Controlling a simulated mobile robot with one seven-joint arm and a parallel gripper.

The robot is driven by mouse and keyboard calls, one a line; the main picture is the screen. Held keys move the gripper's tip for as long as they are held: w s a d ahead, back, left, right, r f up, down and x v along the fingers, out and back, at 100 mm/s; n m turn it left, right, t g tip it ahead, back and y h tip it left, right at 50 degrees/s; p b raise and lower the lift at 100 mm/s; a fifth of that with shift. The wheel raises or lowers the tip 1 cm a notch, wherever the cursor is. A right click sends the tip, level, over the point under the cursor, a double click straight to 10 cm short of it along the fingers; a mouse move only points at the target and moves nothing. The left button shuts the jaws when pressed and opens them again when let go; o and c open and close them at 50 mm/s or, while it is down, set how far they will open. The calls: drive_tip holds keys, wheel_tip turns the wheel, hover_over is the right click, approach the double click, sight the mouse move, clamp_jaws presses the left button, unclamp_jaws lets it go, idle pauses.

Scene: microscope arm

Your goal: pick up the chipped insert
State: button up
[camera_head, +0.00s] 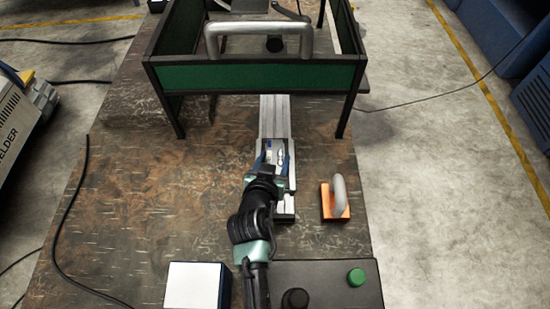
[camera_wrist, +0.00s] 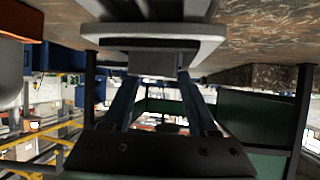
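My gripper (camera_head: 273,157) is low over a grey metal rail (camera_head: 274,112) on the table, pointing along it. Its two blue fingers stand apart, and they also show in the wrist view (camera_wrist: 157,82). A small grey block (camera_wrist: 153,63) shows at the fingertips in the wrist view, under a pale rounded plate (camera_wrist: 205,45). Small bright pieces (camera_head: 280,155) show between the fingers in the head view. I cannot tell which piece is the chipped insert, or see a chip. I see no clear grip on anything.
A green-panelled black frame with a grey handle (camera_head: 258,29) stands over the rail's far end. The left table is mostly clear.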

drive_tip(key=shift+a, duration=0.1)
clamp_jaws()
drive_tip(key=shift+r, duration=0.2)
